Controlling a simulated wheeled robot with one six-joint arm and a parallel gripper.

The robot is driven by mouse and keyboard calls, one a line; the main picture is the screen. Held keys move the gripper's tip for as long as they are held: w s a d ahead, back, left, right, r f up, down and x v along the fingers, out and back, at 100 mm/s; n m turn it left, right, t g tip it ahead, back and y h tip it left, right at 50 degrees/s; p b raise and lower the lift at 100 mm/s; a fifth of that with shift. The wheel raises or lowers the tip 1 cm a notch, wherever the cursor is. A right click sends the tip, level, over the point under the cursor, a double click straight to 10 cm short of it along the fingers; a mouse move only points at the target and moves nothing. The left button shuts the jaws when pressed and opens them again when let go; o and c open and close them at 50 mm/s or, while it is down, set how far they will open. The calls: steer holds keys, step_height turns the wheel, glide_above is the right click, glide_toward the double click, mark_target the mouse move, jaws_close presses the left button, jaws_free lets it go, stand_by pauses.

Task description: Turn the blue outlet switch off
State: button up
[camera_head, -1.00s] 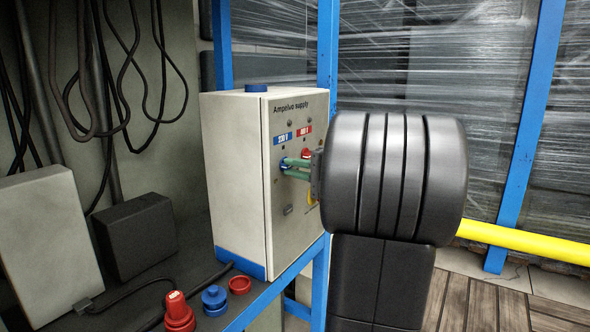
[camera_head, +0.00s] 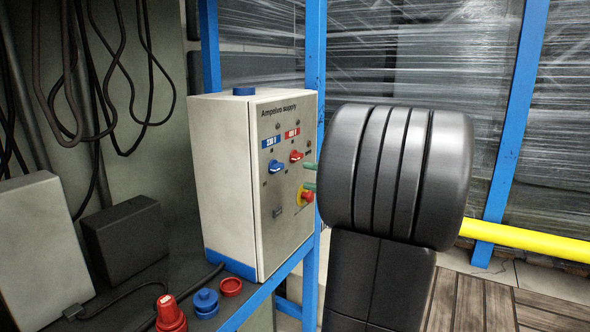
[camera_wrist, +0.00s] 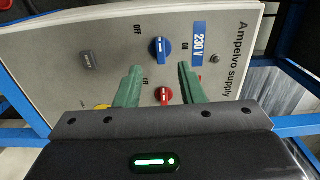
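The blue outlet switch (camera_head: 276,166) is a round knob with a white mark, under the blue 230 V label on the grey Ampelvo supply box (camera_head: 225,180). Its white mark lies roughly level in the head view. In the wrist view the blue switch (camera_wrist: 159,50) shows the mark upright in the picture, with an OFF print nearby. My gripper (camera_head: 310,176) has green fingers, apart and empty, standing off from the panel to the right of the switch.
A red switch (camera_head: 296,156) sits right of the blue one, and a red knob on yellow (camera_head: 307,196) below it. Red and blue plugs (camera_head: 170,312) and a red cap (camera_head: 231,286) lie on the shelf. A yellow rail (camera_head: 525,239) runs at right.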

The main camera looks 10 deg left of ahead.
mark_target(278, 169)
steer(key=shift+p+v, duration=0.45)
steer(key=shift+v, duration=2.25)
steer(key=b+x, duration=0.3)
steer(key=x, duration=1)
steer(key=shift+w+a, duration=0.15)
steer(key=shift+a, duration=0.25)
steer(key=shift+d, duration=0.15)
